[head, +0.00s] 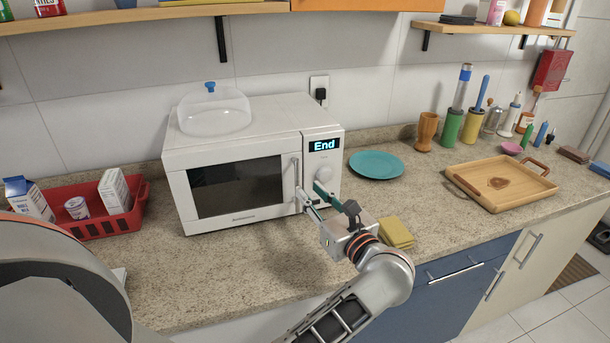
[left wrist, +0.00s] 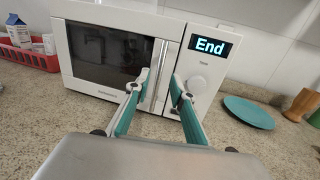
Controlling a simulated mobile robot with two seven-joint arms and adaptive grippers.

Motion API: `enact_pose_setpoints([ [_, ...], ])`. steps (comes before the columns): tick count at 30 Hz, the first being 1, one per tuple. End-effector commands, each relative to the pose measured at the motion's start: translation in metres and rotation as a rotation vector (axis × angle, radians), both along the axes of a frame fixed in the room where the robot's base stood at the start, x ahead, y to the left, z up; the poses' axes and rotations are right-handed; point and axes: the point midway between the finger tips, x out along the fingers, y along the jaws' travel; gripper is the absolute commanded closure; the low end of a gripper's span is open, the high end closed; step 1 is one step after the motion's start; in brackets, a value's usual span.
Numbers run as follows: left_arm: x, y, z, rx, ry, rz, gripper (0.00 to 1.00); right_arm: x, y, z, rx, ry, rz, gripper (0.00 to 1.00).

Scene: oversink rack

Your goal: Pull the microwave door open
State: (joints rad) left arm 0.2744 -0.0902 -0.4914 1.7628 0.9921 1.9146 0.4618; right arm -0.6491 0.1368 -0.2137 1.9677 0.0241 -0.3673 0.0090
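The white microwave (head: 225,149) stands on the counter against the wall, and its display reads "End". Its door (head: 236,187), with a dark window, looks closed. The upright handle (head: 297,171) is at the door's right edge; it also shows in the left wrist view (left wrist: 158,70). My left gripper (head: 315,199) is in front of the handle's lower part, its teal-backed fingers pointing at the microwave. In the left wrist view the fingers (left wrist: 160,82) are apart, with the handle showing between them and no clear contact. My right gripper is not in view.
A clear dome (head: 214,112) sits on top of the microwave. A red basket (head: 105,209) with cartons and a can is to the left. A teal plate (head: 376,164) and a yellow cloth (head: 396,232) are to the right. The counter before the door is mostly bare.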

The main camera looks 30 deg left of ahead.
Motion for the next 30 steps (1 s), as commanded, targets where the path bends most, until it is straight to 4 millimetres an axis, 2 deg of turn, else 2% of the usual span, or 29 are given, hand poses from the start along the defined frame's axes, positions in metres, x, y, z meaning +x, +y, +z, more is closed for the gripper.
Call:
enact_pose_setpoints([
  [5,0.007,0.010,-0.001,-0.025,-0.008,0.003,0.77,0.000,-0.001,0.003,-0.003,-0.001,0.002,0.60],
  [12,0.024,0.043,0.000,-0.020,-0.007,0.004,0.77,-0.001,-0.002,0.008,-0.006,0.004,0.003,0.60],
  [18,0.035,0.062,-0.001,-0.020,-0.006,0.003,0.77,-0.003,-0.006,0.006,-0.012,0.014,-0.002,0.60],
  [29,0.038,0.068,-0.002,-0.022,-0.006,0.003,0.77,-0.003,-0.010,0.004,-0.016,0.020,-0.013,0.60],
  [30,0.038,0.068,-0.002,-0.022,-0.006,0.003,0.82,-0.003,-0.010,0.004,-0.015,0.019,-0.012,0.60],
])
